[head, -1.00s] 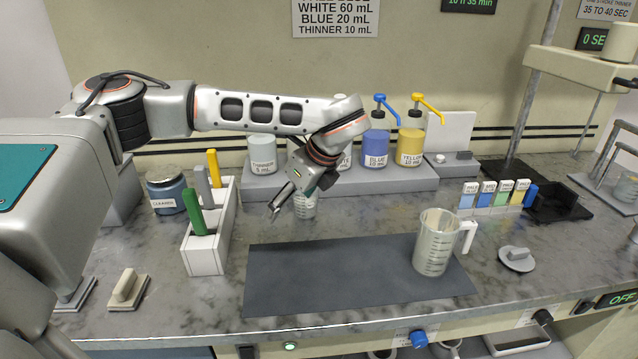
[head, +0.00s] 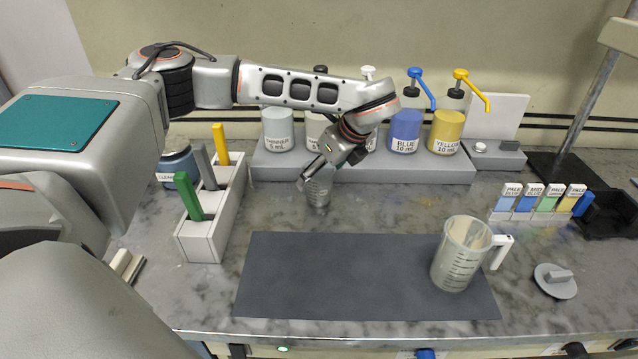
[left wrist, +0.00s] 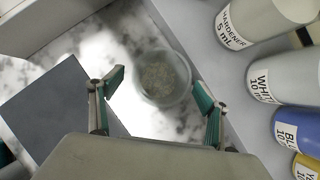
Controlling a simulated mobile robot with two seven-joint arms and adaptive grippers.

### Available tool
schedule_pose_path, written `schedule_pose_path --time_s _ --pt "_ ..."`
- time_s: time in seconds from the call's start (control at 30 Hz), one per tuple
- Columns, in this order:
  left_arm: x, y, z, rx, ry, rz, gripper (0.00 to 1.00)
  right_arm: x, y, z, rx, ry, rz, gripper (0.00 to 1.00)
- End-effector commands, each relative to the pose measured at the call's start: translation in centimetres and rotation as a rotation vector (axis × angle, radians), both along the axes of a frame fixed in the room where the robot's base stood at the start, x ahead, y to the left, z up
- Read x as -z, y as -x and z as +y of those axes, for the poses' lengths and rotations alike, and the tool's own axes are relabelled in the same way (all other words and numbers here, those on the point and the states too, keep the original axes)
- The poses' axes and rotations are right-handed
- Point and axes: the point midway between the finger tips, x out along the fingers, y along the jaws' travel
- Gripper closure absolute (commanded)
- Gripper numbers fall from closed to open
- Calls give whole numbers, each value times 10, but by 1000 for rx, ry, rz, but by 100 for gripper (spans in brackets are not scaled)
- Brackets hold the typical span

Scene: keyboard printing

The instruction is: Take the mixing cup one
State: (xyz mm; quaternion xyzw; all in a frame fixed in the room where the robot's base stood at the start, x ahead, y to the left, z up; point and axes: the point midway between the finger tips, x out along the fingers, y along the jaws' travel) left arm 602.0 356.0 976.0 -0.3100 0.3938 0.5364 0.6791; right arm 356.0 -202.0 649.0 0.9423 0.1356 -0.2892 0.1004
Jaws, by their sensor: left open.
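A small clear cup (head: 318,190) stands on the marble bench in front of the pump bottles. In the left wrist view the cup (left wrist: 160,78) appears round, with a speckled look inside. My left gripper (head: 304,182) is open and tilted down at the cup's upper left side. In the left wrist view its green-padded fingers (left wrist: 157,84) are spread, one on each side of the cup. I cannot tell whether they touch it. A larger graduated cup with a handle (head: 462,258) stands on the right of the dark mat. No label marks either as cup one.
Pump bottles, including blue (head: 405,130) and yellow (head: 446,132), stand on a grey shelf (head: 420,169) close behind the small cup. A white holder (head: 204,240) with coloured sticks stands at left. The dark mat (head: 330,280) is mostly clear.

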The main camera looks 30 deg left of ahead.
Motion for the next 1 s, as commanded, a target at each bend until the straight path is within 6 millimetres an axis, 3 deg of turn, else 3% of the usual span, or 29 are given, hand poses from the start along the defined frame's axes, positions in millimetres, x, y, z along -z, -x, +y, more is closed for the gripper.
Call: schedule_pose_path --time_s 0.17,0.43,0.47,0.63,0.7,1.0 --pt "18 -3 10 0 0 0 23 -7 -5 0 0 -2 -12 100" --pt "21 -3 12 0 0 -1 23 -9 -6 1 0 -3 -18 100" --pt "21 -3 12 0 0 -1 26 -9 -6 1 0 -3 -18 100" --pt "21 -3 12 0 0 -1 70 -8 -6 0 0 -3 -16 100" --pt "21 -3 12 0 0 -1 74 -7 -5 0 0 -2 -14 100" --pt "18 -3 11 0 1 -2 74 -4 -4 0 0 -1 -8 100"
